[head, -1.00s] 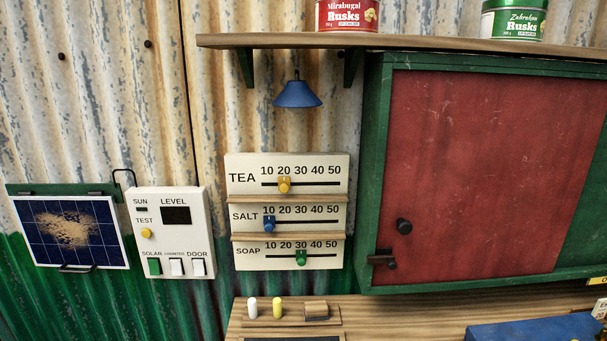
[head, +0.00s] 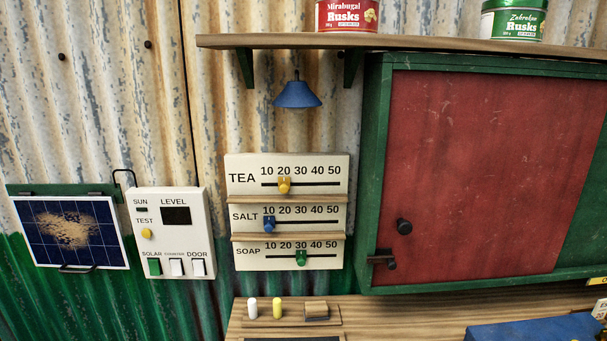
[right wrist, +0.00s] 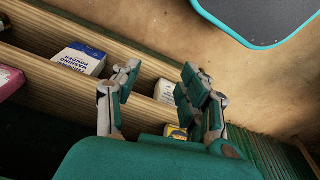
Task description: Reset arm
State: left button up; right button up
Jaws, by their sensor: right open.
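My right gripper (right wrist: 155,90) shows in the right wrist view, with its two fingers apart and nothing between them. Beyond and below the fingers are wooden shelf slats with small packets. Whether the fingers touch anything there I cannot tell. Neither of my grippers shows in the head view, and my left gripper is in no view.
The head view shows a slider board (head: 288,212), a control box (head: 172,232), a solar panel (head: 70,231) and a red cabinet door (head: 470,170). The right wrist view shows a washing powder packet (right wrist: 80,59) and a teal-rimmed dark tray (right wrist: 262,18).

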jog(key=s+d+f+g, duration=0.1)
jog(key=s+d+f, duration=0.2)
jog(key=s+f, duration=1.2)
jog(key=shift+s+f, duration=0.15)
jog(key=shift+s, duration=0.55)
